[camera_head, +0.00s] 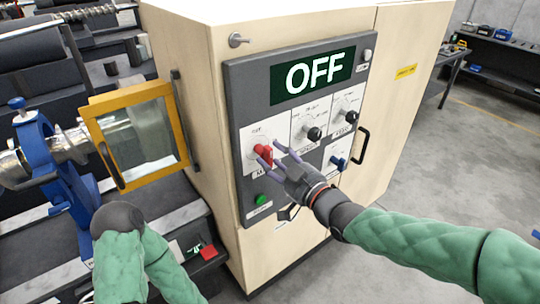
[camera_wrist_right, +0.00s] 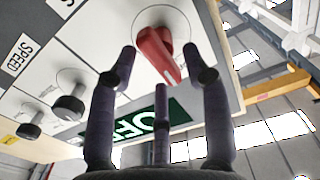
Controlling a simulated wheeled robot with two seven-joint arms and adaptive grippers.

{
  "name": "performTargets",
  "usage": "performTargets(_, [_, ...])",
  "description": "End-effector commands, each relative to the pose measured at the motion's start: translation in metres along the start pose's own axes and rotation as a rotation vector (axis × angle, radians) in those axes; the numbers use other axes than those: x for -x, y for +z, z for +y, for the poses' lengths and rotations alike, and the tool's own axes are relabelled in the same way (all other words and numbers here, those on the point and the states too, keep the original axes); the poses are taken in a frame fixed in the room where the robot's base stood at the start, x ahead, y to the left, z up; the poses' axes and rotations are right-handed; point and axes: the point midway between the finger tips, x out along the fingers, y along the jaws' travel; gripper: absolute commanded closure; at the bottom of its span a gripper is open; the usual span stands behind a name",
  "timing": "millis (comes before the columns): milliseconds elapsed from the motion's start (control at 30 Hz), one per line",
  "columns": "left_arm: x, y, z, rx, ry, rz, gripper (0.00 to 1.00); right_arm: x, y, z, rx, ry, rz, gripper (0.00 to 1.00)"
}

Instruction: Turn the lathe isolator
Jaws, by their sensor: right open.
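The red rotary handle (camera_head: 267,157) sits on a white plate at the left of the grey control panel (camera_head: 235,100); the plate's lower lettering is partly hidden. A display (camera_head: 312,76) above it reads OFF. My right gripper (camera_head: 270,154) is open at the red handle, its fingers pointing to the panel. In the right wrist view, the red handle (camera_wrist_right: 155,50) lies slanted between the spread fingers (camera_wrist_right: 158,72), with gaps beside it; I cannot tell whether any finger touches it.
A yellow-framed guard (camera_head: 178,128) and a blue lathe part (camera_head: 52,165) stand left of the cabinet. Open floor lies at right.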

Motion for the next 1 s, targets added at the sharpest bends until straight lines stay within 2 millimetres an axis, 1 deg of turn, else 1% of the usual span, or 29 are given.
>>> performTargets(33, [-0.001, 0.000, 0.000, 0.000, 0.000, 0.000, 0.60, -0.006, 0.000, 0.000, -0.001, 0.000, 0.000, 0.51])
performTargets(100, [-0.001, 0.000, 0.000, 0.000, 0.000, 0.000, 0.60, -0.013, 0.000, 0.000, -0.001, 0.000, 0.000, 0.51])
performTargets(200, [-0.001, 0.000, 0.000, 0.000, 0.000, 0.000, 0.60, -0.019, 0.000, 0.000, -0.001, 0.000, 0.000, 0.51])
performTargets(333, [-0.001, 0.000, -0.001, 0.000, 0.000, 0.000, 0.60, -0.023, -0.001, 0.000, 0.000, 0.001, 0.001, 0.51])
performTargets(567, [-0.001, 0.000, -0.001, 0.000, 0.000, 0.000, 0.60, -0.023, -0.001, 0.000, 0.000, 0.001, 0.001, 0.51])
performTargets(600, [-0.001, 0.000, -0.001, 0.000, 0.000, 0.000, 0.60, -0.023, -0.001, 0.000, -0.001, 0.001, 0.001, 0.57])
performTargets(667, [-0.001, 0.000, -0.001, 0.000, 0.000, 0.000, 0.60, -0.023, -0.001, 0.000, -0.001, 0.001, 0.001, 0.74])
performTargets(700, [-0.001, 0.000, -0.001, 0.000, 0.000, 0.000, 0.60, -0.023, -0.001, 0.000, -0.001, 0.001, 0.000, 0.85])
performTargets(767, [-0.001, 0.000, -0.001, 0.000, 0.000, 0.000, 0.60, -0.023, 0.000, 0.001, -0.001, 0.001, 0.000, 1.00])
performTargets(1000, [-0.001, 0.000, -0.001, 0.000, 0.000, 0.000, 0.60, -0.023, 0.000, 0.001, -0.009, 0.002, 0.000, 1.00])
